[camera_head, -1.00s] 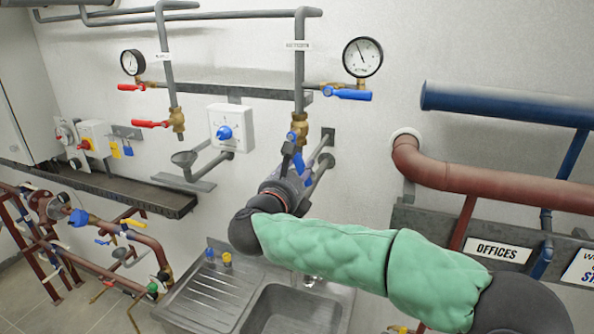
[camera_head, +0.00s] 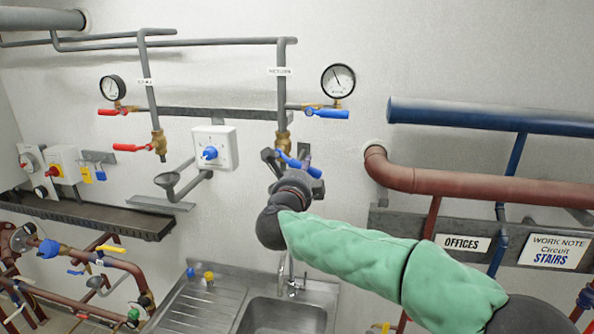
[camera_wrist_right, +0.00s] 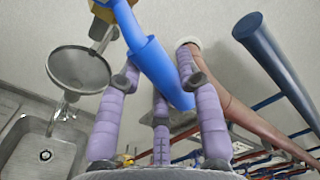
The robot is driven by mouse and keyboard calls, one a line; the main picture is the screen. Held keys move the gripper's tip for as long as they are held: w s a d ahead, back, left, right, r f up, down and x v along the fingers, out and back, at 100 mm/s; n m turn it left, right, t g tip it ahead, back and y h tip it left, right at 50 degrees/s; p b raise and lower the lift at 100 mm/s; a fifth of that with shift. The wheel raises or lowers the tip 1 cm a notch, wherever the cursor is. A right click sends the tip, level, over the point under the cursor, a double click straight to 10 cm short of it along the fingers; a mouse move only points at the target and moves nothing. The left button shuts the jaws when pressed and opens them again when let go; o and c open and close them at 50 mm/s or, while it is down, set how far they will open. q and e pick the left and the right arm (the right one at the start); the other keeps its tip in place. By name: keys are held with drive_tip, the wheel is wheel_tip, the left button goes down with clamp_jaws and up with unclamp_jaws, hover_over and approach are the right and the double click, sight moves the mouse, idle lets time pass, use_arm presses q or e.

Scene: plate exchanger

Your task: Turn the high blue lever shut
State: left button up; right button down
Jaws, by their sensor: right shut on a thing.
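Two blue levers show on the right-hand grey pipe in the head view. The upper blue lever (camera_head: 327,112) lies nearly level beneath the right gauge. The lower blue lever (camera_head: 297,163) sits on the brass valve (camera_head: 283,140) at the pipe's end and slants down to the right. My right gripper (camera_head: 290,172) is at this lower lever. In the right wrist view the lever (camera_wrist_right: 155,62) runs diagonally between the purple fingers of my right gripper (camera_wrist_right: 160,75), which is shut on it. My fingers partly hide the lever in the head view. My left gripper is out of view.
A white switch box (camera_head: 215,149) is on the wall. A sink (camera_head: 270,316) is below. Red (camera_head: 450,182) and blue (camera_head: 490,118) pipes run to the right.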

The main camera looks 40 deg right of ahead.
drive_tip(key=shift+s+d+r+n+p, duration=0.1)
drive_tip(key=shift+s+r+n+p, duration=0.05)
drive_tip(key=shift+r+n+p, duration=0.8)
drive_tip(key=shift+s+d+r+n+p, duration=0.15)
drive_tip(key=shift+r+n+p, duration=0.5)
drive_tip(key=shift+n, duration=0.5)
drive_tip(key=shift+f, duration=0.1)
drive_tip(key=c, duration=0.8)
unclamp_jaws()
drive_tip(key=shift+f, duration=0.1)
drive_tip(key=v, duration=1.2)
